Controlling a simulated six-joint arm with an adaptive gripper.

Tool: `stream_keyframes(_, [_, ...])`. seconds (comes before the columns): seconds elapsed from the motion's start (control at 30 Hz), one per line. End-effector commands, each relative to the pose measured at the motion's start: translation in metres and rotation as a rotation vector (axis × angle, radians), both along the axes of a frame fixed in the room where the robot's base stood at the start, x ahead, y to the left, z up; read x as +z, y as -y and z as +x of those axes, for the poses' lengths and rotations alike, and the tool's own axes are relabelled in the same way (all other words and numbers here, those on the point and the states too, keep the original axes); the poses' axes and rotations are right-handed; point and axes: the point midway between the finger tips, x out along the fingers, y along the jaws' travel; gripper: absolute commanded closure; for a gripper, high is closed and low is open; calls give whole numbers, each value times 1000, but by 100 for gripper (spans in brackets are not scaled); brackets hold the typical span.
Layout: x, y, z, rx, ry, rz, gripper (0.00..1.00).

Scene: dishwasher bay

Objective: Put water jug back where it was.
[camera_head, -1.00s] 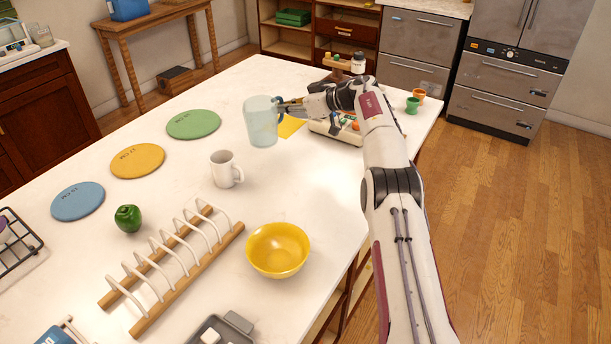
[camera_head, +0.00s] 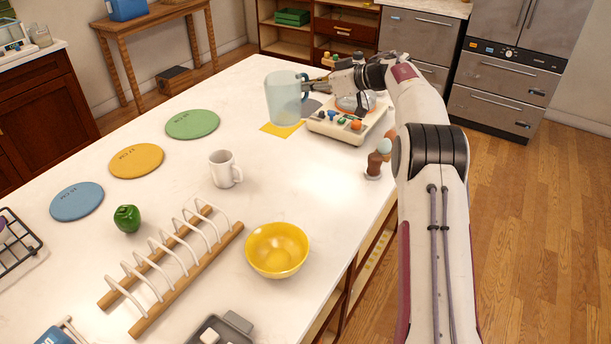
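The water jug (camera_head: 282,100) is pale blue and translucent, with a teal handle on its right side. It is upright over a flat yellow square (camera_head: 270,129) on the white counter. I cannot tell whether its base touches the square or hangs just above it. My gripper (camera_head: 308,84) reaches in from the right and appears shut on the jug's handle. The fingertips are small and partly hidden by the handle.
A cream tray with coloured pieces (camera_head: 345,128) stands just right of the jug, under my arm. A white mug (camera_head: 223,169), green mat (camera_head: 193,124) and yellow bowl (camera_head: 277,250) stand apart. The counter between is clear.

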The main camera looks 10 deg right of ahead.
Motion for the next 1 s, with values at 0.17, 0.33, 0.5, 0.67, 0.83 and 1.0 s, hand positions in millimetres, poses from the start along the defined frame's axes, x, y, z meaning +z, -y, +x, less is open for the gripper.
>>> stream_keyframes(0.17, [10, 12, -13, -27, 1, 0, 100])
stream_keyframes(0.33, [16, 22, -26, -52, 0, 0, 100])
stream_keyframes(0.5, [17, 30, -39, -77, 0, 2, 100])
stream_keyframes(0.67, [15, 36, -52, -98, -1, 1, 100])
stream_keyframes(0.83, [10, 40, -66, -117, -2, 1, 100])
stream_keyframes(1.0, [-1, 42, -79, -134, -3, 1, 100])
